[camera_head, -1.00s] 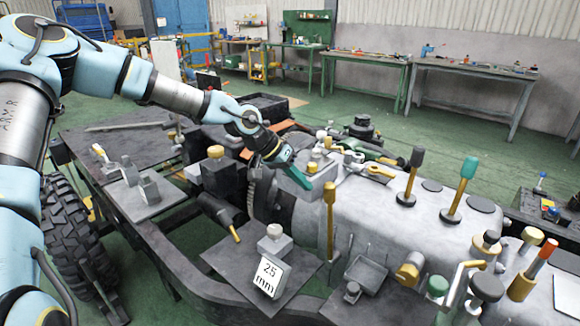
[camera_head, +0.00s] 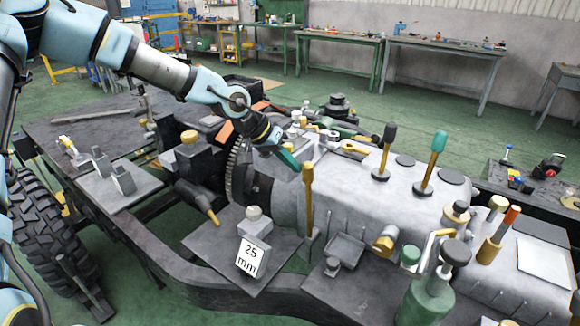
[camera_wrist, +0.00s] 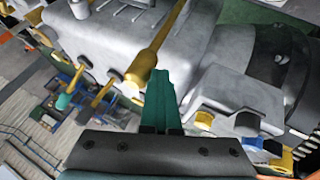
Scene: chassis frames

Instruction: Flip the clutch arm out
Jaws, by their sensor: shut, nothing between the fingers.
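An upright yellow lever (camera_head: 308,200), which looks like the clutch arm, stands at the near side of the grey gearbox housing (camera_head: 345,205). Its thick top end also shows in the wrist view (camera_wrist: 142,68). My gripper (camera_head: 294,164) has teal fingers, shut and empty. The fingertips are just left of the lever's top in the head view. In the wrist view the fingers (camera_wrist: 162,80) point up the picture, with the lever's end close on their left. I cannot tell whether they touch it.
Two tall levers, one dark-knobbed (camera_head: 385,150) and one teal-knobbed (camera_head: 432,160), rise from the housing. A block marked 25 mm (camera_head: 250,252) stands on a plate at the front. A green bottle-like part (camera_head: 428,298) is at front right. Open floor and workbenches (camera_head: 440,60) lie behind.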

